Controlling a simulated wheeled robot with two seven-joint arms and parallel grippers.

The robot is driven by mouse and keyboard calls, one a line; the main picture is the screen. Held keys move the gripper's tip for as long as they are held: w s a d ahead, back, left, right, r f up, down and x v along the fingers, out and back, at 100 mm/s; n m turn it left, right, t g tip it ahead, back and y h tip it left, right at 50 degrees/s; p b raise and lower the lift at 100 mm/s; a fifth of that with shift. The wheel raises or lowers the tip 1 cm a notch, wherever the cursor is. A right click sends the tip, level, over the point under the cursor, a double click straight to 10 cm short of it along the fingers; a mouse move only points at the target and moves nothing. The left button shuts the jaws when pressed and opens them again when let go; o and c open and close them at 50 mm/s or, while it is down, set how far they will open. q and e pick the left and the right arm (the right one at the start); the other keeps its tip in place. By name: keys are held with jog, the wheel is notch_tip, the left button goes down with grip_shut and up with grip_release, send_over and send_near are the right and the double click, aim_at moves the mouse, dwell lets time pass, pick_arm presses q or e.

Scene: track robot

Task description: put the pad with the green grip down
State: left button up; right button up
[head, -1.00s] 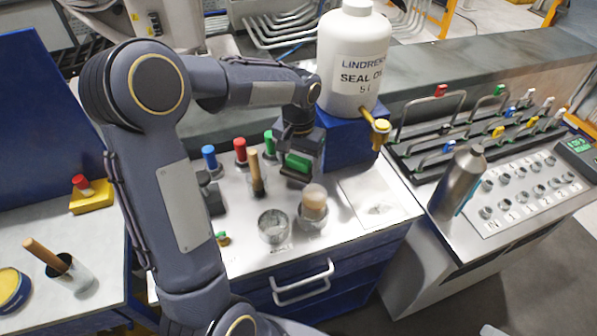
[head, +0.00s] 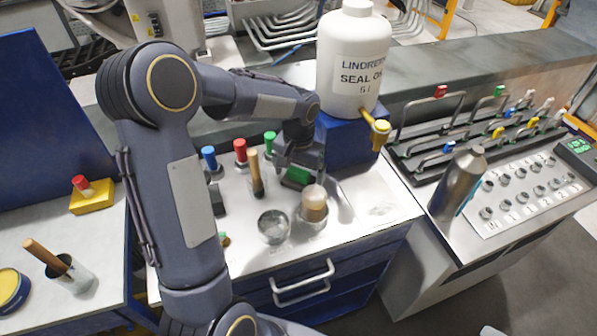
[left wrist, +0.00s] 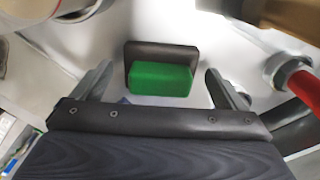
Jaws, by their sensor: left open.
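The pad with the green grip (head: 298,175) rests on the white worktop, below my left gripper (head: 297,162) in the head view. In the left wrist view the pad (left wrist: 161,80) shows a green block on a dark backing, lying between and beyond the two fingers. My left gripper (left wrist: 158,88) is open, its fingers apart on either side of the pad and not closed on it. My right gripper is not in view.
The large white bottle (head: 354,60) sits on a blue block (head: 350,140) behind. Free worktop (head: 375,205) lies to the right.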

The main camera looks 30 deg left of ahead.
aim_at(298, 171)
pick_arm(q)
notch_tip(298, 171, up, 12)
jog(key=s+d+t+h, duration=0.2)
jog(key=s+d, duration=0.1)
jog(key=s, duration=0.8)
jog(key=s+d+f+t+h, duration=0.1)
jog(key=s+d+t, duration=0.2)
jog(key=s, duration=0.8)
jog(key=shift+d+f+n+t+h, duration=0.2)
jog(key=shift+d+n+t+h, duration=0.15)
jog(key=shift+d, duration=0.3)
jog(key=shift+s, duration=0.1)
